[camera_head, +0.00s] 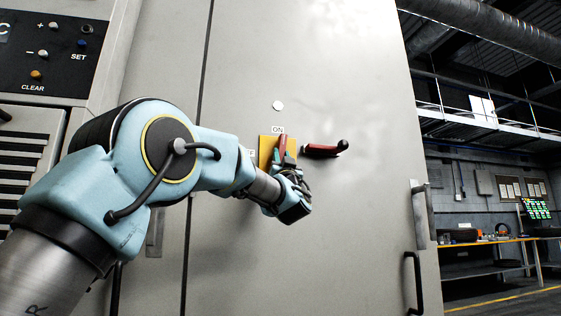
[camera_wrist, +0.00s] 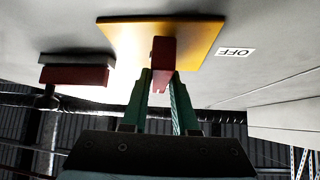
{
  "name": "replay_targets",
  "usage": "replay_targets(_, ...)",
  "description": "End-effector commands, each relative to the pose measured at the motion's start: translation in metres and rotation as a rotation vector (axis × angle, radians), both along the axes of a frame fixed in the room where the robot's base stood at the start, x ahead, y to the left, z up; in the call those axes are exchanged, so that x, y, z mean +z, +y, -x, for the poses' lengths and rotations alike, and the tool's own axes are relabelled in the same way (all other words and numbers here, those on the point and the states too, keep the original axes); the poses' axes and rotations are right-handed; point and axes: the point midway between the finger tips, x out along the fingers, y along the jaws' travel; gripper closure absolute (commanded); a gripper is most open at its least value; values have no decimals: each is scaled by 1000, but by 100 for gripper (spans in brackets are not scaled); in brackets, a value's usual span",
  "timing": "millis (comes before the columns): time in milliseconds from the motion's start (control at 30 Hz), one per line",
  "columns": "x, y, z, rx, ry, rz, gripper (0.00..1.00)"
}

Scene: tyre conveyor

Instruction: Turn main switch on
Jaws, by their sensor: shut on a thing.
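The main switch is a red handle (camera_head: 283,144) on a yellow plate (camera_head: 264,150) fixed to the grey cabinet door. An ON label (camera_head: 278,129) sits just above the plate, and the red handle stands roughly upright below it. In the wrist view the red handle (camera_wrist: 162,56) stands out from the yellow plate (camera_wrist: 120,38), with an OFF label (camera_wrist: 236,52) to the right. My gripper (camera_head: 285,161) is shut on the red handle, with one green finger on each side of it in the wrist view (camera_wrist: 163,84). My wrist partly hides the plate in the head view.
A red and black door handle (camera_head: 322,150) juts out close to the right of the switch; it also shows in the wrist view (camera_wrist: 75,76). A control panel (camera_head: 55,50) is at the left. A workbench (camera_head: 485,241) stands far right.

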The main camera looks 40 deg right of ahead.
Motion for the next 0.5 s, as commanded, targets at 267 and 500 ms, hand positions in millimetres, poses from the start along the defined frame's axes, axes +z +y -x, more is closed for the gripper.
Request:
replay_targets(267,-1,-3,0,0,47,113,100)
replay_targets(500,0,-3,0,0,60,150,100)
